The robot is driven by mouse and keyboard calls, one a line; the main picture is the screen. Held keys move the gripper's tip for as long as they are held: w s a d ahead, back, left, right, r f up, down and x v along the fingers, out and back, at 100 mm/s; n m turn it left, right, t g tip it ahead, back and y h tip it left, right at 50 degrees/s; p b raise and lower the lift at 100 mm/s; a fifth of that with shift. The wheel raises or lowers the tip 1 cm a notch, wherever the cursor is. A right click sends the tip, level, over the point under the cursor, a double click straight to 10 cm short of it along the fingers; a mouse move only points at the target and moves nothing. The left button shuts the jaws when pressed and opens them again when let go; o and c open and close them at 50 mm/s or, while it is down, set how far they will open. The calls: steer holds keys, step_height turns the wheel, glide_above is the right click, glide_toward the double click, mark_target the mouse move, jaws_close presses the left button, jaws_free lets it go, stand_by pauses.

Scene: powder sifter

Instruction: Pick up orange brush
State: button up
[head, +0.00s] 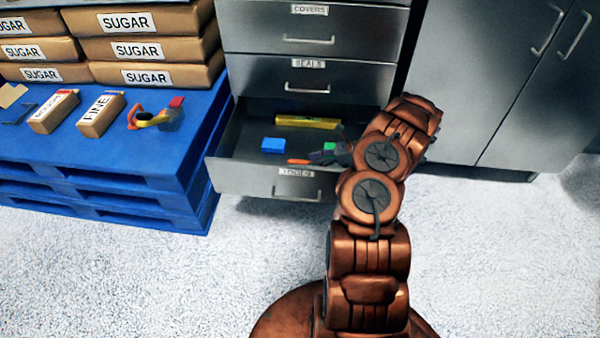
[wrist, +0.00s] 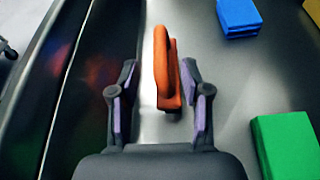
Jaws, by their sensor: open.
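The orange brush (wrist: 164,68) lies in the open bottom drawer (head: 222,180), near its front wall. In the wrist view it points away from my gripper (wrist: 161,92), and its near end is between the two open fingers. I see a gap on each side of it, and neither finger appears to touch it. In the head view the brush (head: 298,161) is a small orange strip just left of my gripper (head: 318,157), which reaches down into the drawer. My arm hides part of the drawer's right side.
A blue block (head: 272,145), a green block (wrist: 288,146) and a yellow item (head: 307,122) lie in the drawer. The drawer's front wall (wrist: 62,85) runs close along the gripper's left side. A blue pallet (head: 150,160) with boxes and sugar bags stands at left.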

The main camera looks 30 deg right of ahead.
mark_target(306, 162)
steer(key=x, duration=0.3)
steer(key=shift+w+a+f+b, duration=0.15)
steer(key=shift+w+a+b, duration=0.05)
steer(key=shift+b, duration=0.1)
steer(key=shift+c, duration=0.2)
jaws_close()
